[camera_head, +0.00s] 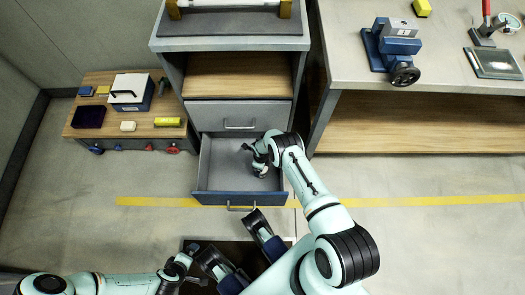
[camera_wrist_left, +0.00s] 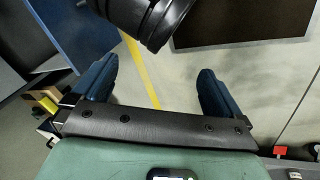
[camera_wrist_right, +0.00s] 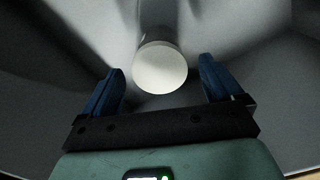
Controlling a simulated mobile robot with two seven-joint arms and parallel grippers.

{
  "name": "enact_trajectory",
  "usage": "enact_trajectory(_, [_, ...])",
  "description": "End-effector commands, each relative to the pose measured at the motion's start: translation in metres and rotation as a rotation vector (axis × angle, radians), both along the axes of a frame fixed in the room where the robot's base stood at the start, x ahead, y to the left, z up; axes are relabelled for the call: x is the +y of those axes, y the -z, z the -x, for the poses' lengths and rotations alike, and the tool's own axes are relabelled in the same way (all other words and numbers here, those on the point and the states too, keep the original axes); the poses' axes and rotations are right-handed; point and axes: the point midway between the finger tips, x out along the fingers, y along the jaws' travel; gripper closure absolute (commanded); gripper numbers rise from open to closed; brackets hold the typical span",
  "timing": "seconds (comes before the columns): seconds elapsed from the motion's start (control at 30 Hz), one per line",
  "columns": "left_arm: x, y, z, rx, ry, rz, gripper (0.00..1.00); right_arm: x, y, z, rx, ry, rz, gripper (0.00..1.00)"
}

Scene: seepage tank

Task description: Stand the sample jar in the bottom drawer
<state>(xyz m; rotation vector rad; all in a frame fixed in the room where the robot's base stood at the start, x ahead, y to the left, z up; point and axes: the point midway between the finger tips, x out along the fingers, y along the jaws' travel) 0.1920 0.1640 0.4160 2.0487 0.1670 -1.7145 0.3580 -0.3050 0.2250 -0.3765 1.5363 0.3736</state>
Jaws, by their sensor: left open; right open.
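The bottom drawer (camera_head: 215,176) of the grey cabinet is pulled out, with a blue front and a grey floor. My right gripper (camera_head: 259,173) reaches down into its right part. In the right wrist view, a jar with a round white lid (camera_wrist_right: 160,68) is between and just beyond the open fingertips of my right gripper (camera_wrist_right: 162,85). A gap shows on both sides of the lid. The jar looks upright, but its base is hidden. My left gripper (camera_head: 195,266) is open and empty low in the head view, and its spread fingers show in the left wrist view (camera_wrist_left: 155,80).
Above the open drawer are a shut drawer (camera_head: 238,114) and an open shelf (camera_head: 236,75). A low wooden bench (camera_head: 92,120) with a case and small blocks stands left. A workbench (camera_head: 445,72) with a blue vise (camera_head: 391,46) stands right. Floor left of the drawer is clear.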

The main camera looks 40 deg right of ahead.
Motion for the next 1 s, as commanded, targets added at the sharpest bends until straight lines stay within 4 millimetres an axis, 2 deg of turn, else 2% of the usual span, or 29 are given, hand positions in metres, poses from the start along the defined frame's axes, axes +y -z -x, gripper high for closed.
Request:
enact_trajectory(0.03, [-0.004, -0.010, 0.007, 0.017, 0.009, 0.009, 0.00, 0.001, -0.017, -0.001, -0.001, -0.001, 0.000, 0.07])
enact_trajectory(0.1, [-0.009, -0.016, 0.017, 0.043, 0.019, 0.022, 0.00, 0.000, -0.029, 0.000, 0.000, -0.001, 0.000, 0.07])
enact_trajectory(0.3, [-0.016, -0.024, 0.032, 0.085, 0.035, 0.042, 0.00, 0.001, -0.050, 0.000, 0.000, -0.001, -0.001, 0.07])
enact_trajectory(1.0, [-0.017, -0.025, 0.035, 0.093, 0.038, 0.045, 0.00, 0.002, -0.054, 0.001, 0.001, -0.004, -0.003, 0.07])
